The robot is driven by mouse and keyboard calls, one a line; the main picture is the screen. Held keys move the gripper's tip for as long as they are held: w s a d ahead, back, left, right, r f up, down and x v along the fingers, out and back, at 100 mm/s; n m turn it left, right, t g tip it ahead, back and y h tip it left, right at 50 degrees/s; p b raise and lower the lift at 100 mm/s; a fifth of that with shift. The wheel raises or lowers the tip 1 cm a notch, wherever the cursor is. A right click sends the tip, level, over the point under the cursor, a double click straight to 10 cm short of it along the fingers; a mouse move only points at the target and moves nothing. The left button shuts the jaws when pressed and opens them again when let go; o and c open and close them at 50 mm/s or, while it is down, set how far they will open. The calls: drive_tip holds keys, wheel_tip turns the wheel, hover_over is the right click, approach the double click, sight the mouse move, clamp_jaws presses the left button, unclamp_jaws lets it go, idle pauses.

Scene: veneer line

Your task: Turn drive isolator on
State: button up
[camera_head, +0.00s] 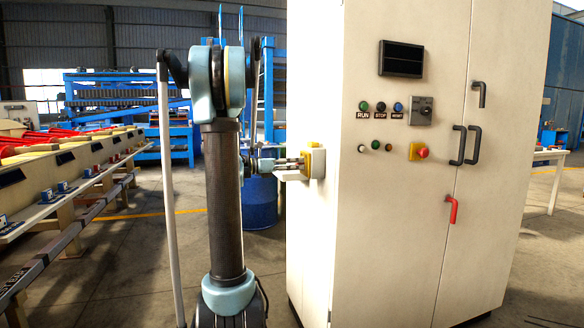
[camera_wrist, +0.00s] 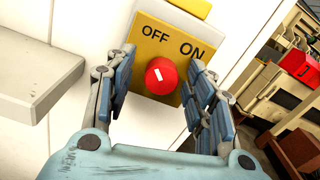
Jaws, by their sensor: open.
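The drive isolator is a yellow plate (camera_wrist: 150,48) marked OFF and ON, with a round red knob (camera_wrist: 160,76) bearing a short white mark. The mark is slightly tilted and appears to point nearer OFF than ON. In the head view the yellow isolator (camera_head: 317,160) sits on the left side of the cabinet. My gripper (camera_wrist: 163,80) is open, with one finger on each side of the knob and visible gaps between. In the head view my gripper (camera_head: 296,164) reaches the isolator from the left; the knob is hidden there.
The tall cream cabinet (camera_head: 390,230) has buttons, a red emergency stop (camera_head: 421,152) and a red handle (camera_head: 452,210) on its front. A pale ledge (camera_wrist: 40,75) juts out left of the plate in the wrist view. A blue drum (camera_head: 259,202) stands behind my arm.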

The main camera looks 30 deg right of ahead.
drive_tip(key=shift+a, duration=0.1)
drive_tip(key=c, duration=1.1)
drive_tip(key=m, duration=0.4)
drive_tip(key=shift+w, duration=0.1)
drive_tip(key=m, duration=0.9)
drive_tip(key=shift+m, duration=2.4)
drive_tip(key=shift+f, duration=0.1)
